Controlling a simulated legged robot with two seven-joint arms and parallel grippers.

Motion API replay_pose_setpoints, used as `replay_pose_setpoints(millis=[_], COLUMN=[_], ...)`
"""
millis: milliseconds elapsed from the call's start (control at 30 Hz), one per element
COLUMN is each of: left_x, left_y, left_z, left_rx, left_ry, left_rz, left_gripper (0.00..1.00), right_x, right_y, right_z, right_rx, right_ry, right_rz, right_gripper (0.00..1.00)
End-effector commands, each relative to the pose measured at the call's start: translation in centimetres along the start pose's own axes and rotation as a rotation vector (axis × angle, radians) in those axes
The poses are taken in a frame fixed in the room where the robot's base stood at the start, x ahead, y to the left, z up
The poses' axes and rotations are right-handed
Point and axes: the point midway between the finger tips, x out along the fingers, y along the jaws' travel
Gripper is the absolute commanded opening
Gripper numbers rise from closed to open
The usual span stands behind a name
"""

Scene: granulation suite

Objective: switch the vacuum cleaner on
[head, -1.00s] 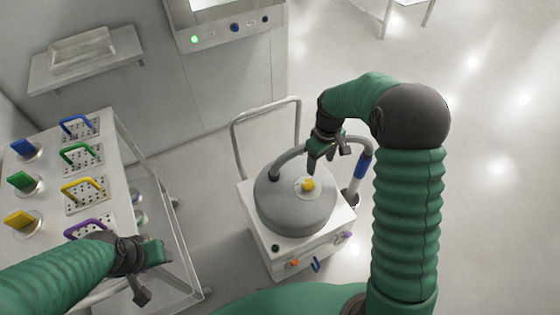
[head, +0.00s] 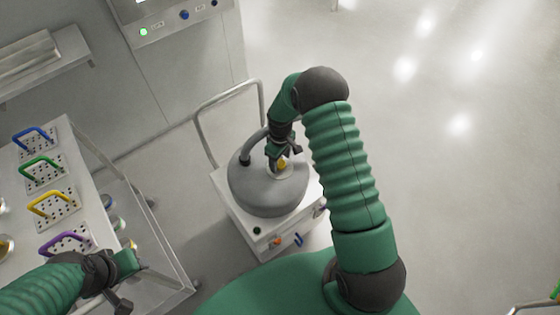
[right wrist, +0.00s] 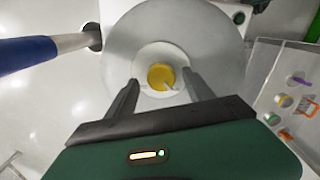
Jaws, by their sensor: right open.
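The vacuum cleaner is a white box (head: 262,228) with a grey domed lid (head: 250,190), a bent hose and a push handle. A yellow knob (head: 283,164) sits on a pale round plate on top of the lid. In the right wrist view the knob (right wrist: 161,77) lies between the fingertips of my right gripper (head: 282,155), which is open just above or around it; contact cannot be told. My left gripper (head: 124,283) is over the near edge of the left table, away from the vacuum; its jaw state is unclear.
The vacuum's box bears a dark green button (head: 257,231), an orange part (head: 277,241) and a blue part (head: 298,240). A table (head: 85,190) at left holds plates with coloured handles. A wall panel (head: 185,30) with a lit green lamp stands behind. The floor at right is clear.

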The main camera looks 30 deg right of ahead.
Motion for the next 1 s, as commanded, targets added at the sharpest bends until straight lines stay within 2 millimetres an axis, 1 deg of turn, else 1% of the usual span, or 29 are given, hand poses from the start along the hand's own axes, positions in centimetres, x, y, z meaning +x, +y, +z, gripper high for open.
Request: replay_pose_setpoints(millis=[33,100,333,367,800,1000], left_x=[0.06,0.07,0.06,0.06,0.06,0.03], left_y=[-0.01,-0.01,-0.01,-0.01,-0.01,0.00], left_z=[0.01,0.02,0.01,0.01,0.01,0.01], left_rx=[0.000,0.000,0.000,0.000,0.000,0.000], left_ry=[0.000,0.000,0.000,0.000,0.000,0.000], left_rz=[0.000,0.000,0.000,0.000,0.000,0.000], left_gripper=[0.49,0.49,0.49,0.49,0.49,0.49], right_x=[0.49,0.78,0.85,0.85,0.82,0.79], right_y=[-0.03,0.01,0.02,0.02,0.04,0.07], right_z=[0.01,-0.03,-0.04,-0.04,-0.04,-0.05], right_rx=[0.000,0.000,0.000,0.000,0.000,0.008], right_ry=[-0.001,0.001,0.001,0.001,0.001,0.001], right_rz=[0.000,0.001,0.001,0.001,0.001,0.002], right_gripper=[0.61,0.61,0.61,0.59,0.01,0.00])
